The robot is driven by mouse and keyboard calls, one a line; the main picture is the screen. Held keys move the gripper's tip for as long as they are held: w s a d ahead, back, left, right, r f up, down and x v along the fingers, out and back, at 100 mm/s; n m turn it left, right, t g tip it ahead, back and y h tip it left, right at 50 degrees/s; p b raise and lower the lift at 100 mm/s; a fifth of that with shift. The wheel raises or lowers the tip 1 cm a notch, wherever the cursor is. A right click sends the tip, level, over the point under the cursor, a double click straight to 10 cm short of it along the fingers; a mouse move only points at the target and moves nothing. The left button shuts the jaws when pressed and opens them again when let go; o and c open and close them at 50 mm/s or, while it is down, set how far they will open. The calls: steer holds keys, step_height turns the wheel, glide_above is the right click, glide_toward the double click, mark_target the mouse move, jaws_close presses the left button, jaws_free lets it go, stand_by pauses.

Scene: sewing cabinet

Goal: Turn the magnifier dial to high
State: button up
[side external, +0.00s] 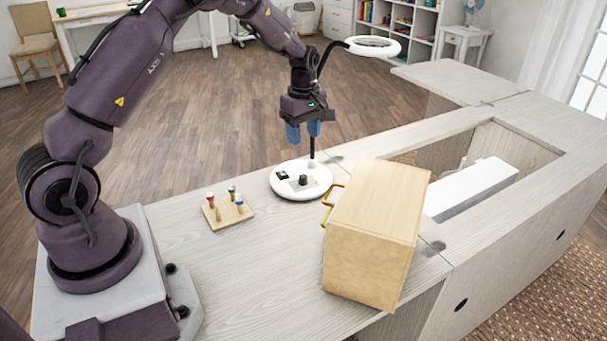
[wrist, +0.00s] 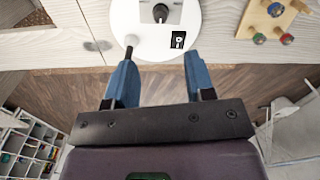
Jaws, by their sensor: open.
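The magnifier lamp has a round white base (side external: 284,189) on the tabletop, a thin black stem, and a white ring head (side external: 372,46) above. Its black dial (side external: 303,180) stands on a grey plate on the base; the dial also shows in the wrist view (wrist: 160,12), at the top edge. A black switch (wrist: 178,40) sits beside the dial. My gripper (side external: 304,131) is open and empty, with blue fingers pointing down, above and behind the base near the stem. In the wrist view the fingers (wrist: 158,68) are apart, short of the dial. The dial's setting is too small to read.
A small wooden peg board (side external: 228,215) with several coloured pegs lies left of the base. A wooden box (side external: 375,235) with a brass handle stands close on the right. A white machine (side external: 474,187) sits in the cabinet's recess. The tabletop in front is clear.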

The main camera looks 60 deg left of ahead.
mark_target(304, 176)
step_height(304, 176, down, 12)
steer(key=shift+f, duration=0.1)
stand_by(0.4)
jaws_close()
